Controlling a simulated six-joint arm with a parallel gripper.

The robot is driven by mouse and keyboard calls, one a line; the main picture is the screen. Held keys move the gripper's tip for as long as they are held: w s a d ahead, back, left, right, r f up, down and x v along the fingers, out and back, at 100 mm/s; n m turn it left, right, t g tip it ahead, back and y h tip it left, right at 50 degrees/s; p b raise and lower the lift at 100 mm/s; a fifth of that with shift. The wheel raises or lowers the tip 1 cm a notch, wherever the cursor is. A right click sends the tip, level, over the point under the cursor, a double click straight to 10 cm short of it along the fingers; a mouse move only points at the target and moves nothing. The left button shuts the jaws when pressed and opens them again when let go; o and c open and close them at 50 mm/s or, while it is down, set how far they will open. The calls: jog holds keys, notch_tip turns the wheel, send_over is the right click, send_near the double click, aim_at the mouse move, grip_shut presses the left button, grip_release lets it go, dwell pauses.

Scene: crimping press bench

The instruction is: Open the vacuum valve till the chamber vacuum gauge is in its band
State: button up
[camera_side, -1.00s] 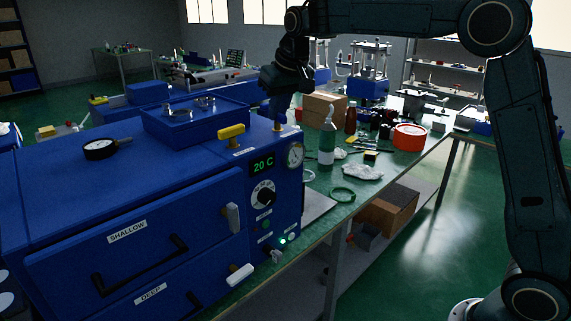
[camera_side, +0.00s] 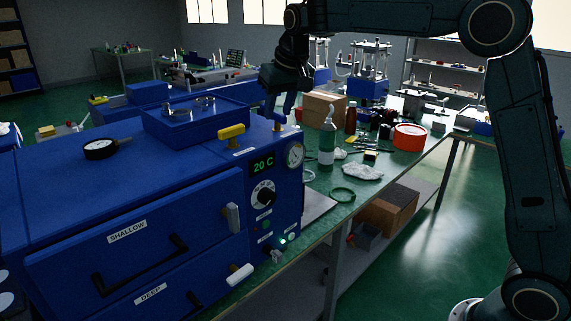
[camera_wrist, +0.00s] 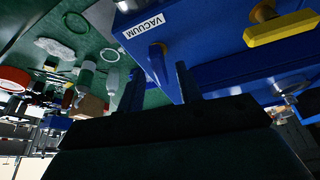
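The blue machine (camera_side: 190,195) has a round white-faced gauge (camera_side: 295,155) on its front panel; its reading is too small to tell. A blue valve handle (camera_wrist: 157,62) stands beside a VACUUM label (camera_wrist: 144,25) in the wrist view; it also shows at the machine's top right corner in the side view (camera_side: 278,121). A yellow handle (camera_side: 231,132) sits to its left and also shows in the wrist view (camera_wrist: 282,28). My gripper (camera_wrist: 161,80) is open and empty, its two fingers apart, above and close to the blue handle. I cannot tell whether they touch it.
The panel display (camera_side: 263,164) reads 20 C.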

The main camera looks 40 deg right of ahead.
jog(key=v, duration=1.1)
jog(key=shift+r, duration=0.3)
jog(key=shift+a, duration=0.1)
jog(key=shift+s, duration=0.1)
jog(key=s+f, duration=0.5)
jog(key=s, duration=0.5)
jog(key=s+f+n, duration=0.1)
jog(key=s+f, duration=0.4)
jog(key=s, duration=0.6)
jog(key=s+f+n+t, duration=0.1)
jog(key=s+f, duration=0.5)
jog(key=s, duration=0.5)
jog(key=shift+s+y, duration=0.2)
jog(key=shift+y, duration=0.2)
dwell(2.6)
